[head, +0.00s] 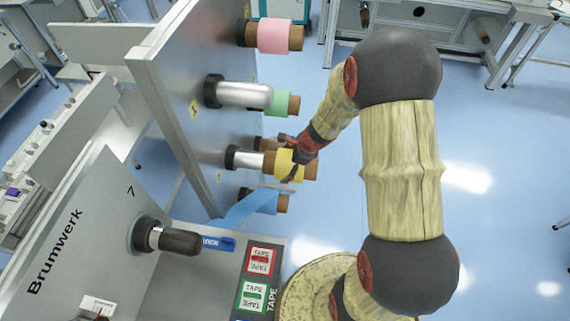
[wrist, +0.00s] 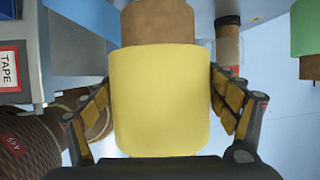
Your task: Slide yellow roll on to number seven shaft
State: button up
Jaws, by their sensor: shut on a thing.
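The yellow roll (head: 288,164) has a brown core showing at both ends. My gripper (head: 293,160) is shut on it, and the wrist view shows one finger on each side of the yellow roll (wrist: 160,100). In the head view the roll's core lines up with a metal shaft (head: 246,158) on the upright panel; I cannot tell whether the core is around that shaft or just off its end. The number seven shaft (head: 165,239), a dark-ended shaft beside a printed 7, stands on the Brumwerk panel at lower left and carries no roll.
The upright panel (head: 165,70) also carries a pink roll (head: 273,37), a bare metal shaft (head: 240,93), a green roll (head: 283,102) and a blue roll (head: 262,201). Clear blue floor is to the right.

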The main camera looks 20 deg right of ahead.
jog(key=shift+d+f, duration=0.1)
jog(key=shift+d, duration=0.1)
jog(key=shift+s+d+b, duration=0.2)
jog(key=shift+s+d, duration=0.5)
jog(key=shift+d, duration=0.35)
jog(key=shift+s+d+b, duration=0.15)
jog(key=shift+s+d, duration=0.55)
jog(key=shift+d, duration=0.35)
jog(key=shift+s+d+f, duration=0.1)
jog(key=shift+s+d, duration=0.05)
jog(key=shift+d, duration=0.25)
jog(key=shift+s+d, duration=0.55)
jog(key=shift+d, duration=0.25)
jog(key=shift+s+d, duration=0.55)
jog(key=shift+d, duration=0.2)
